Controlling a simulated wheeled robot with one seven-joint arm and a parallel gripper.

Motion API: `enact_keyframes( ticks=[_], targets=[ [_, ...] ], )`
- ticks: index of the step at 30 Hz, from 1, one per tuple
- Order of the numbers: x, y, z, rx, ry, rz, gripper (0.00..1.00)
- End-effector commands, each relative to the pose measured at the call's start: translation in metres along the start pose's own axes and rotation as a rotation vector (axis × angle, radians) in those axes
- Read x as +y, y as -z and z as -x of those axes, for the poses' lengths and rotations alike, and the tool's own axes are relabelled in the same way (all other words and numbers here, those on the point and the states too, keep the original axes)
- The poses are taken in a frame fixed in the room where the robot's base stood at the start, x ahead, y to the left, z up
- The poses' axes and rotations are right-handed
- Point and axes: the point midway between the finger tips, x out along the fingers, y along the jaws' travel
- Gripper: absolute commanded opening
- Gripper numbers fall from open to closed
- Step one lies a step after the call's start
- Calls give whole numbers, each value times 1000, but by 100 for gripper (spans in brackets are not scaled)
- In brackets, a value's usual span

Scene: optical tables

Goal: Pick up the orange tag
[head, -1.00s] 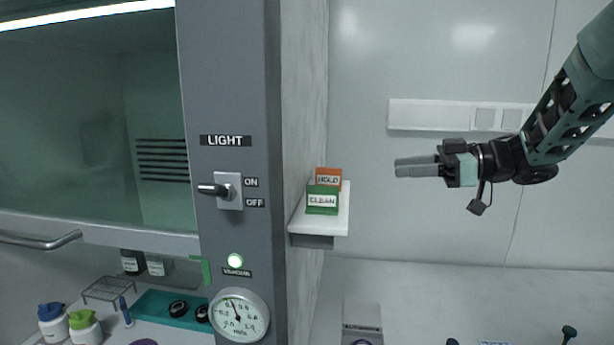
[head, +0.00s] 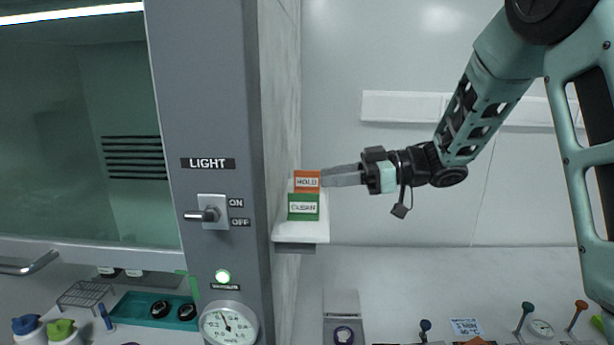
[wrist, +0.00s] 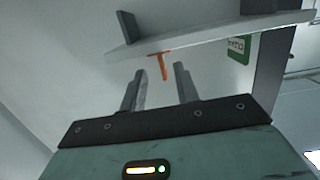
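The orange tag (head: 307,180), lettered HOLD, stands upright on a small white shelf (head: 300,234), behind a green tag (head: 303,207) lettered CLEAN. My gripper (head: 327,177) is level with the orange tag at its right edge; whether it touches cannot be told. In the wrist view the two fingers of my gripper (wrist: 159,73) are apart with nothing held. There the orange tag (wrist: 162,66) shows almost edge-on, in line with the gap between the fingertips. The green tag (wrist: 239,48) is to the right, outside the fingers.
A white wall rail (head: 400,106) runs behind my arm. Several knobs stand on the bench below.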

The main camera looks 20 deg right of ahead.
Motion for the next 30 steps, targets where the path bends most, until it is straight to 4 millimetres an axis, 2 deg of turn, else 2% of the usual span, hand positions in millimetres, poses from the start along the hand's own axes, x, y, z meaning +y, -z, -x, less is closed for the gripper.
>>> enact_keyframes(
  ticks=[5, 14, 23, 26, 27, 30],
  targets=[
    [-2, 4, -12, 0, 3, -2, 31],
    [-4, 5, -50, 0, 2, -1, 31],
    [-3, 3, -55, 1, -2, 0, 31],
    [-3, 3, -54, 1, -1, 0, 3],
    [-3, 3, -54, 1, -1, 0, 0],
    [-3, 3, -54, 1, -1, 0, 0]
  ],
)
